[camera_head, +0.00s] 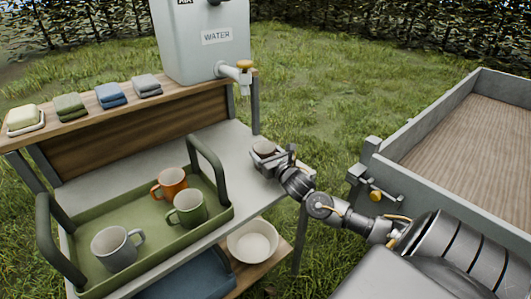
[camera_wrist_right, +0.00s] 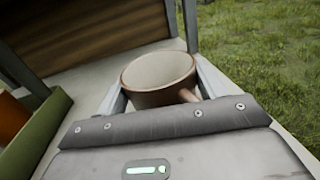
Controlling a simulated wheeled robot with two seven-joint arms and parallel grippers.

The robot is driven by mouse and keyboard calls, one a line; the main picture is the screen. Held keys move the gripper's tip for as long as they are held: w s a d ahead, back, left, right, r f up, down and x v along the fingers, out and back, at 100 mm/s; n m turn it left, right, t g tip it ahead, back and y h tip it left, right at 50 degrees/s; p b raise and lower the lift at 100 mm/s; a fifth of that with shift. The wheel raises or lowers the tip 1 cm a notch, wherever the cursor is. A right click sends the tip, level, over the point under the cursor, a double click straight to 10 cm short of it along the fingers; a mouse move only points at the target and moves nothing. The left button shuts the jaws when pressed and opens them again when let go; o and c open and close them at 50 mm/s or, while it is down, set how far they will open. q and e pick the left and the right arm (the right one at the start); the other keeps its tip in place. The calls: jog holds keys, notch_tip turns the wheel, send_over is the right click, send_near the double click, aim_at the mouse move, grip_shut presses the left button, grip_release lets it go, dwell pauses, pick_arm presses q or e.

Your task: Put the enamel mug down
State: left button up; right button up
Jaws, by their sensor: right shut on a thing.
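My right gripper (camera_head: 272,160) is at the right end of the grey table (camera_head: 225,142). It is shut on a brown enamel mug (camera_head: 264,149) with a pale inside. In the right wrist view the mug (camera_wrist_right: 160,78) stands upright between the two fingers (camera_wrist_right: 158,90), its handle toward the palm. The mug is at or just above the tabletop; I cannot tell whether it touches. My left gripper is not in view.
A green tray (camera_head: 150,243) left of the gripper holds an orange mug (camera_head: 170,184), a green mug (camera_head: 187,208) and a grey mug (camera_head: 116,249). A water container (camera_head: 203,40) with a tap stands behind. A white bowl (camera_head: 252,241) sits on the lower shelf. A cart (camera_head: 440,165) is at right.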

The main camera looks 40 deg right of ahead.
jog(key=o, duration=0.8)
jog(key=shift+f, duration=0.1)
jog(key=o, duration=0.4)
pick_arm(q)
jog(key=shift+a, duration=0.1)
pick_arm(e)
jog(key=shift+s, duration=0.1)
jog(key=s, duration=0.3)
jog(key=s+a, duration=0.1)
jog(key=s, duration=0.3)
jog(key=s+a, duration=0.1)
jog(key=s, duration=0.3)
jog(key=shift+b, duration=0.35)
jog(key=shift+s+a+r, duration=0.1)
jog(key=shift+s+r, duration=0.1)
jog(key=shift+s, duration=0.1)
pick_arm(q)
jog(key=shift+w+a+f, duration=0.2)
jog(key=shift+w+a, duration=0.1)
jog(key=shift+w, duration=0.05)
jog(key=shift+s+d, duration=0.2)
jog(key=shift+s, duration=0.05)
